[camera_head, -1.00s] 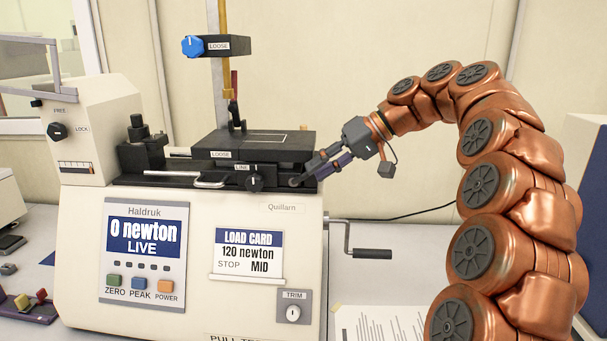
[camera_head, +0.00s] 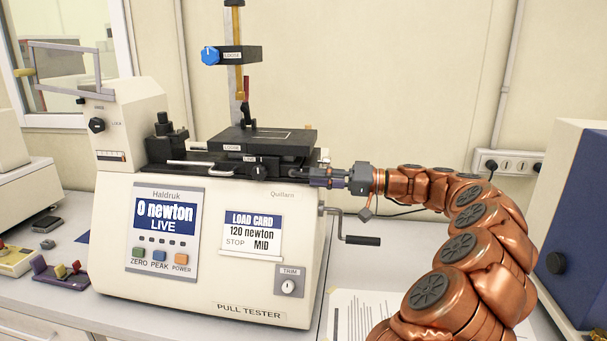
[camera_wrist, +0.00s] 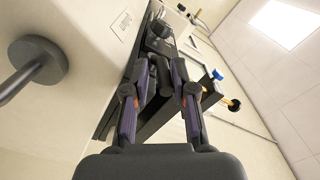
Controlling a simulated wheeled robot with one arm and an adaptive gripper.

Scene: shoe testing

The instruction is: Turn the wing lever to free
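The pull tester (camera_head: 190,285) stands on the bench. A small black knob (camera_head: 97,125) sits on its upper left housing, beside tiny marks that earlier read FREE and LOCK. I cannot tell for sure whether this is the wing lever. My gripper (camera_head: 312,177) is far to its right, at the right end of the black slide (camera_head: 210,176). In the wrist view, my gripper's fingers (camera_wrist: 166,68) stand apart, with a dark, rounded part (camera_wrist: 161,78) between them. Whether they touch it is unclear.
A crank handle (camera_head: 360,240) juts out below my gripper. A post carries a clamp with a blue knob (camera_head: 210,56) above the slide. A blue-fronted box (camera_head: 575,215) stands at the right. Paper (camera_head: 365,315) lies on the bench.

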